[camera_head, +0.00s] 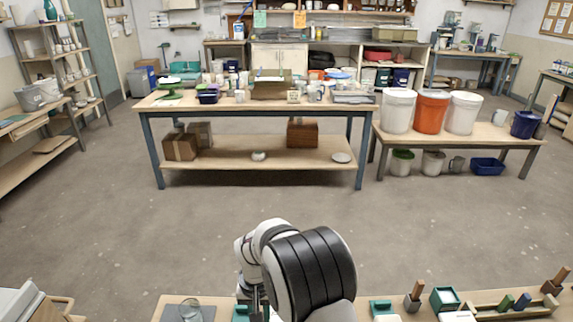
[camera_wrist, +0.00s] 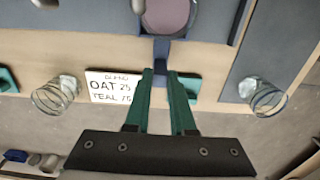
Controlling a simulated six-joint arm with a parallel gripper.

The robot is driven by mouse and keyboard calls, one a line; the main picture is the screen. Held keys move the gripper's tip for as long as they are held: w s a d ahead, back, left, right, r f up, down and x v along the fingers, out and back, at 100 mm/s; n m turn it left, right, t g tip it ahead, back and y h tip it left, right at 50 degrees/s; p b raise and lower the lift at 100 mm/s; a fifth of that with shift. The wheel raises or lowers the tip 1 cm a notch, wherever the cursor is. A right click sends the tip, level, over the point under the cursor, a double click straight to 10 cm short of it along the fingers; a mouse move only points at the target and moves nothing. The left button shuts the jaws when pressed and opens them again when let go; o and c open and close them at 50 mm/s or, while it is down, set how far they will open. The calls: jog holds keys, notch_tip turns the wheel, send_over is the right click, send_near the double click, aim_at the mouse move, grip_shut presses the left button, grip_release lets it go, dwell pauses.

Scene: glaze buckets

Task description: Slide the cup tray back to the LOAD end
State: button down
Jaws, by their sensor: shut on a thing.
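My gripper (camera_wrist: 160,73) shows in the wrist view, with two green fingers closed on a narrow blue handle (camera_wrist: 161,48). A round mauve cup or disc (camera_wrist: 167,14) sits on the tray, seen from above. The LOAD end cannot be made out.
A white lettered card (camera_wrist: 112,86) lies left of the fingers, near green blocks (camera_wrist: 190,86). A clear glass (camera_wrist: 55,95) stands left, another (camera_wrist: 262,95) right by a grey pad (camera_wrist: 250,45).

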jog(key=shift+w+a, duration=0.1)
jog(key=shift+a, duration=2.65)
jog(key=c, duration=0.8)
grip_release()
jog(key=shift+c, duration=0.2)
notch_tip(320, 180, up, 7)
